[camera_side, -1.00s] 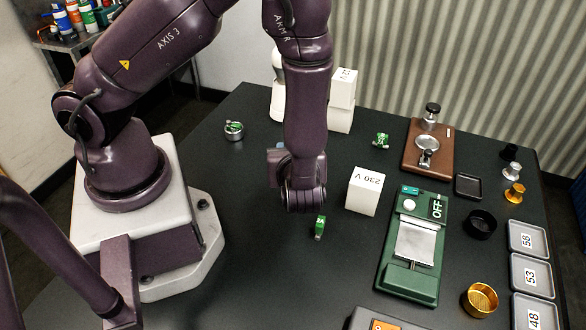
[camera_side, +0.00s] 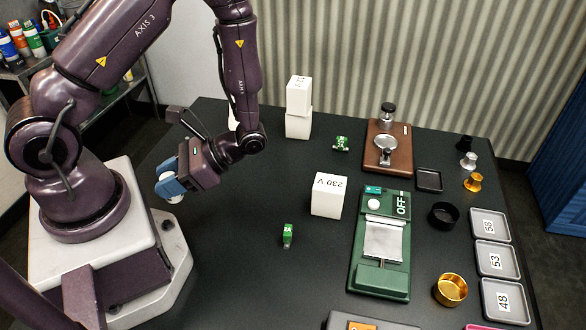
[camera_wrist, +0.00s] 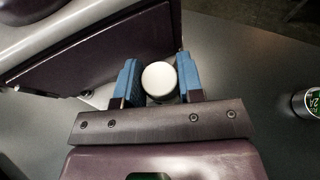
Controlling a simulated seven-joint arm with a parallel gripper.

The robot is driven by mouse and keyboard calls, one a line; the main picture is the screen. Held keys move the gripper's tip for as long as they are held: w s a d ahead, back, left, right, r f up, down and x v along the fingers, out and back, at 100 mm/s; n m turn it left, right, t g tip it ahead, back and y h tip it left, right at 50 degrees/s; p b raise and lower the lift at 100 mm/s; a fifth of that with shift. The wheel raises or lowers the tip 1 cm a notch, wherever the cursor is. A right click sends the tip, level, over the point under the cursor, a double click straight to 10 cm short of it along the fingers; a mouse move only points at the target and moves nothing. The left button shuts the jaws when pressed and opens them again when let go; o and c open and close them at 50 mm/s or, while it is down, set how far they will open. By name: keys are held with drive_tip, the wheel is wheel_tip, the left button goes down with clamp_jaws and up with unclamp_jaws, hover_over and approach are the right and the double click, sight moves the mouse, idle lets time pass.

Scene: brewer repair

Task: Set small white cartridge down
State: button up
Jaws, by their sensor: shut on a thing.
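The small white cartridge (camera_wrist: 159,77) shows its round white top between the two blue fingers in the wrist view. My gripper (camera_wrist: 157,84) is shut on it. In the side view my gripper (camera_side: 172,185) is at the table's left part, close by my base, tilted down. There the cartridge (camera_side: 174,198) shows only partly below the blue fingers. I cannot tell whether its underside touches the table.
A small item labelled 2A (camera_wrist: 304,103) stands at the wrist view's right edge. A green 2A piece (camera_side: 287,235), a white 230 V box (camera_side: 328,195), stacked white boxes (camera_side: 298,108) and a green OFF device (camera_side: 382,243) stand farther right. The table's left-centre is clear.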

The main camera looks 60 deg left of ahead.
drive_tip(key=w+d+n+t+h, duration=0.9)
drive_tip(key=w+d+n+h, duration=0.1)
drive_tip(key=n+h, duration=0.75)
drive_tip(key=w+a+f+n+t+y, duration=0.1)
drive_tip(key=w+a+n+t+y, duration=0.2)
drive_tip(key=w+a+n+t, duration=0.1)
drive_tip(key=w+a+f+n+t+y, duration=0.1)
drive_tip(key=w+a+n+t+y, duration=0.1)
drive_tip(key=w+a+n+t, duration=0.2)
drive_tip(key=w+a+f+n+t+y, duration=0.1)
drive_tip(key=w+a+n+t+y, duration=0.2)
drive_tip(key=w+n+t, duration=0.5)
drive_tip(key=shift+w+a+n+y, duration=0.35)
drive_tip(key=shift+w+a+n, duration=0.3)
drive_tip(key=shift+w, duration=0.1)
drive_tip(key=shift+t, duration=0.3)
drive_tip(key=shift+f, duration=2.25)
drive_tip(key=shift+f, duration=0.1)
